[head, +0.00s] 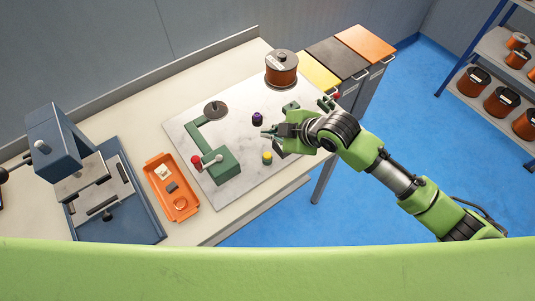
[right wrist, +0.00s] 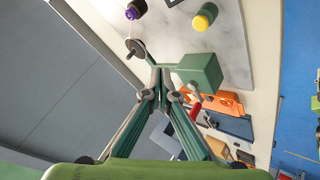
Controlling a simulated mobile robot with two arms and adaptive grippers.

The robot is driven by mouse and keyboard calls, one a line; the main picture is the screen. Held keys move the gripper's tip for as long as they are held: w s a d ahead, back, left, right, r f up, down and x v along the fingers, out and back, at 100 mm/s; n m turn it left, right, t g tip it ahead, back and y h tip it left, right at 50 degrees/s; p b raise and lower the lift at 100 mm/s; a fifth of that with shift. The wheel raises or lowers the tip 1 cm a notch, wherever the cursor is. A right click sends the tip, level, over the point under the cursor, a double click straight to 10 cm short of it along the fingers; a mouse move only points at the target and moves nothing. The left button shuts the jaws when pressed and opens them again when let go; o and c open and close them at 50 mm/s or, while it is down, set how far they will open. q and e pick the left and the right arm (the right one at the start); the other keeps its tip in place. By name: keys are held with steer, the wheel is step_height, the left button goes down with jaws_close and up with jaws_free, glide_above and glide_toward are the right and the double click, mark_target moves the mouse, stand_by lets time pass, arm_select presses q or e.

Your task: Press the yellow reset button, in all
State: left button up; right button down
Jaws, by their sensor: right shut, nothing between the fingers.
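The yellow reset button (head: 267,156) sits on a short green base on the pale marble-look plate (head: 225,180). It also shows as a yellow and dark green knob at the top of the right wrist view (right wrist: 205,16). My right gripper (head: 267,133) is shut and empty, a little above and behind the button in the head view, apart from it. Its fingertips meet in the right wrist view (right wrist: 160,77). A purple and black knob (head: 257,118) stands close behind the fingertips. My left gripper is not in view.
A green winder with a red-knobbed crank (head: 222,168) stands left of the button. A copper spool (head: 281,68) is at the plate's back. An orange tray (head: 171,187) and blue press (head: 95,180) stand further left. The plate between winder and button is clear.

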steer(key=b, duration=0.7)
glide_above(269, 157)
step_height(269, 157, down, 7)
steer(key=shift+w+f, duration=0.1)
steer(key=shift+f, duration=0.8)
steer(key=shift+f, duration=0.15)
steer(key=shift+f, duration=0.25)
steer(key=shift+f+b, duration=0.4)
steer(key=shift+f, duration=0.2)
stand_by(0.8)
steer(key=shift+r, duration=0.1)
steer(key=shift+r+p, duration=0.9)
steer(key=shift+p, duration=0.15)
steer(key=shift+r, duration=0.1)
